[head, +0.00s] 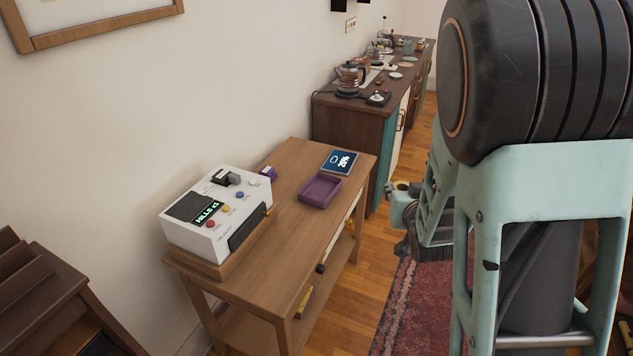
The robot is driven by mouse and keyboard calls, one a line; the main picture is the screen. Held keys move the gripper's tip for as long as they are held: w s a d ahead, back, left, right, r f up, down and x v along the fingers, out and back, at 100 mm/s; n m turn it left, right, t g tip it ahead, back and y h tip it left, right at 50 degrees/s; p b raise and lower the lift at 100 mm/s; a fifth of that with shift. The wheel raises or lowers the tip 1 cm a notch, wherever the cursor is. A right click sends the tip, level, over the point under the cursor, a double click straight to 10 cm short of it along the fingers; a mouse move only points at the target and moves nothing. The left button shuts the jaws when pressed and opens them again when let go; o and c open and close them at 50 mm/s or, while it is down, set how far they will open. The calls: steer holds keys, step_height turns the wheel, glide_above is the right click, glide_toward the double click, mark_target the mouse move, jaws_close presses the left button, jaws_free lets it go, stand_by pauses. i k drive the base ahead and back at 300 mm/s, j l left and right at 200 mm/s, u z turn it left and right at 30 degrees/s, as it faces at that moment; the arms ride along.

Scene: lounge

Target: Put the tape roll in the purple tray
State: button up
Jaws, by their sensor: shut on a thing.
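The purple tray (320,191) lies on the wooden side table, right of the white machine, and looks empty. My gripper (399,191) is at the right, beyond the table's right edge and above the floor, apart from the tray. It is shut on the tape roll (402,186), a small tan ring that shows at its tip. My arm hides much of the right side, and the fingers are small and partly hidden.
The white machine (217,213) with coloured buttons stands on the wooden table (284,239). A small purple thing (267,172) sits behind it. A blue card (340,161) lies behind the tray. A dark cabinet (352,118) with a coffee pot (349,78) stands farther back.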

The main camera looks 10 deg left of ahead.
mark_target(326, 188)
steer(key=i+l+u, duration=0.15)
steer(key=i+u, duration=0.25)
steer(key=i+l+u, duration=0.3)
steer(key=i+u, duration=0.15)
steer(key=i, duration=0.15)
steer(key=i+l+u, duration=0.4)
steer(key=i+l, duration=0.05)
steer(key=l, duration=0.05)
